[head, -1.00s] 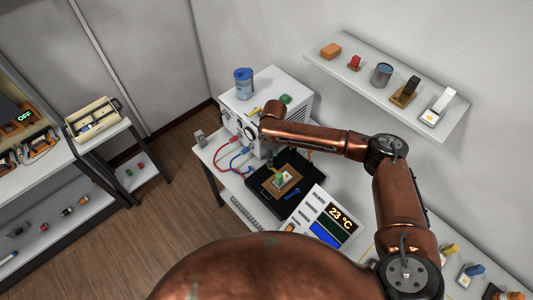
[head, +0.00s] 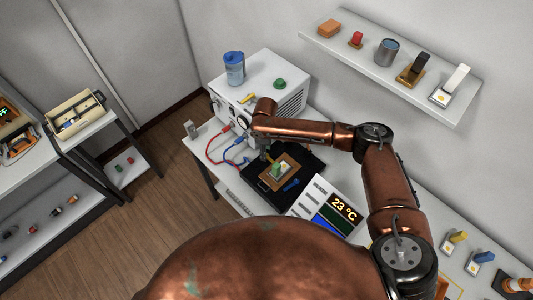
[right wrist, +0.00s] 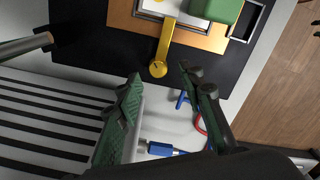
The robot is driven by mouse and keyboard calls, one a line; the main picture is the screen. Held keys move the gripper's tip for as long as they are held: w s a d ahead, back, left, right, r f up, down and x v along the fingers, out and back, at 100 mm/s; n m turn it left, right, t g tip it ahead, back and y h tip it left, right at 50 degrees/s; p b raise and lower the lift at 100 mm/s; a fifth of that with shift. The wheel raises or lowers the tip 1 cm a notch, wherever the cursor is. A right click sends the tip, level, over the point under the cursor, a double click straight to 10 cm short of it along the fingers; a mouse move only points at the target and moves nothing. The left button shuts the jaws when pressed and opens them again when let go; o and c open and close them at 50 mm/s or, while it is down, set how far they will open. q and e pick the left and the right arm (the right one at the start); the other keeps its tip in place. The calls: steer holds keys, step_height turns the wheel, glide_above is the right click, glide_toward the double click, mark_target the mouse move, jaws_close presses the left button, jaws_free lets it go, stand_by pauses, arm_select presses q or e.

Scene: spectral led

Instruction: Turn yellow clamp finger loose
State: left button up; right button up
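The yellow clamp finger (right wrist: 165,42) shows at the top of the right wrist view, with a round slotted end (right wrist: 158,69). It lies over an orange-brown board (right wrist: 205,37) on a black mat (right wrist: 85,40), beside a green block (right wrist: 219,8). In the head view the board (head: 290,171) and green block (head: 276,171) sit on the black mat, right of my right arm's end. My right gripper (right wrist: 160,76) is open, its dark green fingers spread to either side below the round end, with nothing between them. My left gripper is not in view.
A white instrument box (head: 258,85) with a blue cup (head: 234,68) stands behind. Red (head: 217,150) and blue cables run beside the mat. A 23 °C display unit (head: 328,207) stands in front. A wall shelf (head: 345,55) hangs at upper right.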

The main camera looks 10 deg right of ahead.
steer(key=shift+w+f, duration=0.2)
steer(key=shift+f, duration=0.95)
steer(key=shift+s+f, duration=0.15)
steer(key=shift+f, duration=0.05)
steer(key=shift+c, duration=0.6)
jaws_close()
